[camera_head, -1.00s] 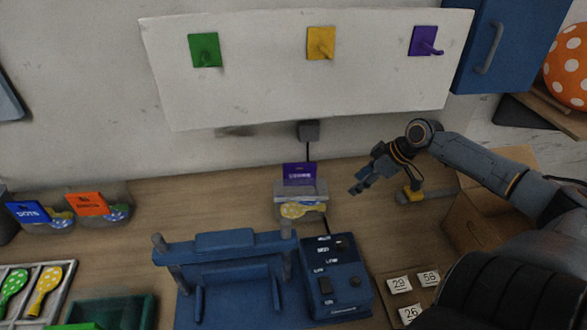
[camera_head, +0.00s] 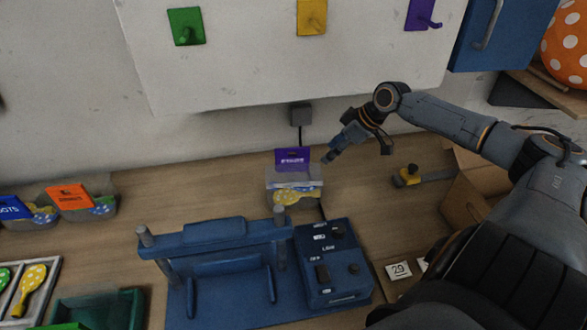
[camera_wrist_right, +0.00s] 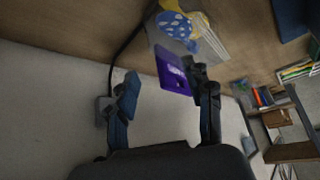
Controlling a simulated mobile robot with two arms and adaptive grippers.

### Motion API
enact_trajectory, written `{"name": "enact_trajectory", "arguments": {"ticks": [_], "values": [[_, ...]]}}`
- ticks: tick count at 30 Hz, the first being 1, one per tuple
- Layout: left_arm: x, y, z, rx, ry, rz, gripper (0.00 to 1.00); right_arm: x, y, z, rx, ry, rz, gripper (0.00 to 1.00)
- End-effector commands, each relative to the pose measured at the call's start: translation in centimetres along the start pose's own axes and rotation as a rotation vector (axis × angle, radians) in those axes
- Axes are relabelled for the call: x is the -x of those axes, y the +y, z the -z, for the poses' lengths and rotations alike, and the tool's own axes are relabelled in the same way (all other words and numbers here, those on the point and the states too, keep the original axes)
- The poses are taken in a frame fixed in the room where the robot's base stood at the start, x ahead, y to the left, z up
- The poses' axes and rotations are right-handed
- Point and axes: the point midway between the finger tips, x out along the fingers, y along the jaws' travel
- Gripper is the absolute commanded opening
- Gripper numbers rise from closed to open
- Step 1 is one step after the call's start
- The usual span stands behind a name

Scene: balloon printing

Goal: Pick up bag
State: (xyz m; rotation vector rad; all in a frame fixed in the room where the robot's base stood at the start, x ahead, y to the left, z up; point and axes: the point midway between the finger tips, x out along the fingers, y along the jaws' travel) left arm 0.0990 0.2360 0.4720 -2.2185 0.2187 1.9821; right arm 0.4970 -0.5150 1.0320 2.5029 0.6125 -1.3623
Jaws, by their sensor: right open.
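A bag with a purple header card (camera_head: 292,160) stands against the back of the table in the head view. Its clear lower part holds yellow and blue dotted balloons. My right gripper (camera_head: 332,155) is open just to the right of the purple card, with its fingers pointing at it. In the right wrist view, the purple card (camera_wrist_right: 172,71) lies just beyond the open fingers of my right gripper (camera_wrist_right: 165,88), closer to the right finger. The jaws look empty, and I cannot tell whether a finger touches the card. My left gripper is not in view.
A blue press (camera_head: 230,240) and its control box (camera_head: 333,265) stand in front of the bag. Bags with blue (camera_head: 14,207) and orange (camera_head: 70,197) cards sit at left. Green (camera_head: 186,26), yellow (camera_head: 312,16) and purple (camera_head: 422,14) hooks hang on the wall board.

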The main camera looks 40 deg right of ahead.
Motion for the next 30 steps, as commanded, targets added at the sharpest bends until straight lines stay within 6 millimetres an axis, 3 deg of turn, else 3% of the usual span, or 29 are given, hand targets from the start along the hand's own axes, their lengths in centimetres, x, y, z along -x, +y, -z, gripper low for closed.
{"name": "enact_trajectory", "arguments": {"ticks": [1,11,13,25,30], "values": [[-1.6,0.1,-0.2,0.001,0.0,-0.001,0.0,-0.9,0.0,-0.1,0.004,0.002,0.0,0.51],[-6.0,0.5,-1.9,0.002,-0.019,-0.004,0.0,-1.6,0.0,1.2,0.003,0.001,-0.004,0.51],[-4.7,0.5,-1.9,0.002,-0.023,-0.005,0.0,-1.1,0.0,2.0,-0.004,0.003,-0.001,0.51],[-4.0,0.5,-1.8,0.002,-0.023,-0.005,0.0,-2.1,0.0,3.3,-0.002,0.0,-0.001,0.51],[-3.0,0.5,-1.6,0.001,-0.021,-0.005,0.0,-2.9,0.0,4.8,-0.003,0.004,0.001,0.51]]}}
